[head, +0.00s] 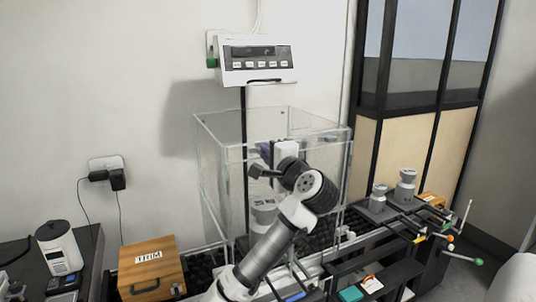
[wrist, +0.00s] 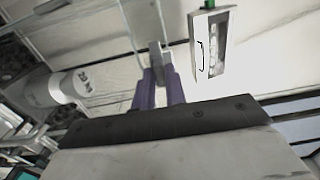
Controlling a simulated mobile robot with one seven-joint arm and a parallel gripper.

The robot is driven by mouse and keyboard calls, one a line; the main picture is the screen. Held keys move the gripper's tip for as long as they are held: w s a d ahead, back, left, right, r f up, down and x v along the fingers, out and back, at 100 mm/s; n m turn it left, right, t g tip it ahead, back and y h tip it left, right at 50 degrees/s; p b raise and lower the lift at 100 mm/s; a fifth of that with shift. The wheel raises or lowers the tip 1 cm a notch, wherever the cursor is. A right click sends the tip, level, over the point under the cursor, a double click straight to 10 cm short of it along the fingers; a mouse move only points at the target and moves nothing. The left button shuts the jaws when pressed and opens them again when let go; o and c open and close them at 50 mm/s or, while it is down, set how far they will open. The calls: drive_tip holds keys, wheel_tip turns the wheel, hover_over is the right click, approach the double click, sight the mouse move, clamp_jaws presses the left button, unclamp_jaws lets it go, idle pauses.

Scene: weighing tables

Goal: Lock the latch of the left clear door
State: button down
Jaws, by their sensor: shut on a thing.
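The clear enclosure (head: 215,165) with see-through panels stands in the middle of the head view, and my arm reaches in front of it. My gripper (head: 263,150) is at the upper part of the enclosure. In the wrist view, the two purple fingers of my gripper (wrist: 158,78) are closed around a small grey piece, which looks like the door latch (wrist: 156,52). The latch sits along a clear panel edge. Its locked or unlocked state cannot be told. In the head view the latch is too small and hidden to make out.
A display box (head: 255,60) hangs on the wall above the enclosure. A large weight (head: 264,208) stands inside it. A wooden box (head: 150,268) is at lower left, and smaller weights (head: 406,186) stand at right. My arm crosses the front.

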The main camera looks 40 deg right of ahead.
drive_tip(key=shift+f, duration=0.1)
drive_tip(key=n+b, duration=0.9)
drive_tip(key=n, duration=0.8)
drive_tip(key=shift+n, duration=0.3)
idle(0.4)
drive_tip(key=c, duration=1.4)
unclamp_jaws()
drive_tip(key=shift+c, duration=0.2)
drive_tip(key=shift+s, duration=0.1)
